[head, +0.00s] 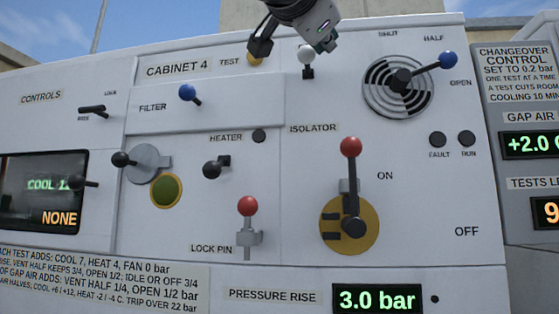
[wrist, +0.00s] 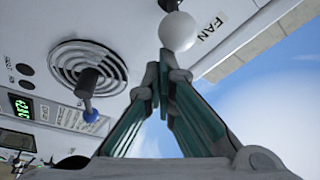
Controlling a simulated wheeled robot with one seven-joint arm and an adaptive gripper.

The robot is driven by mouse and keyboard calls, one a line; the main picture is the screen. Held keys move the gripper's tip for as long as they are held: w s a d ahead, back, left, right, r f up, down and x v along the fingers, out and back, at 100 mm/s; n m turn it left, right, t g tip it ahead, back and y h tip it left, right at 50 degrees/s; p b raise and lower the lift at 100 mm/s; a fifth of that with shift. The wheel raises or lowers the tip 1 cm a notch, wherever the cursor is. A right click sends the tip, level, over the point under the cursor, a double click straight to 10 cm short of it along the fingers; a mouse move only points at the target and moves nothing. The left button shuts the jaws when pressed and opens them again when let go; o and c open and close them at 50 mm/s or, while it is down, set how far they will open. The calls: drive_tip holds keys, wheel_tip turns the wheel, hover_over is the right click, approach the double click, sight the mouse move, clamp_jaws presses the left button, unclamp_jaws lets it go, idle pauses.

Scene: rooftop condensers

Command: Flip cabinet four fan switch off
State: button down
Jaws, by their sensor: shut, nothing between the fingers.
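The fan switch (head: 307,57) is a small lever with a white ball on a dark base, at the top of the cabinet four panel. In the head view its ball stands above its base. In the wrist view the white ball (wrist: 178,31) is beside the FAN label (wrist: 211,27). My gripper (head: 322,42) is at the top of the panel, close to the ball. In the wrist view its teal fingers (wrist: 163,65) are shut and empty, with the tips close to the ball; I cannot tell if they touch it. The gripper hides the FAN label in the head view.
A round vent (head: 370,95) with a blue-knobbed lever (head: 447,60) is to the right. The red-knobbed isolator lever (head: 351,147) points up, beside ON. The blue filter switch (head: 187,92), black heater switch (head: 212,170) and red lock pin (head: 247,206) are lower left.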

drive_tip(key=shift+f+m+t+h+b, duration=0.3)
drive_tip(key=shift+f+t+h+b, duration=0.3)
drive_tip(key=shift+b, duration=1.6)
drive_tip(key=shift+w+f+b, duration=0.1)
drive_tip(key=shift+f+b, duration=0.4)
drive_tip(key=shift+b, duration=0.75)
drive_tip(key=shift+f+b, duration=0.2)
drive_tip(key=shift+b, duration=0.5)
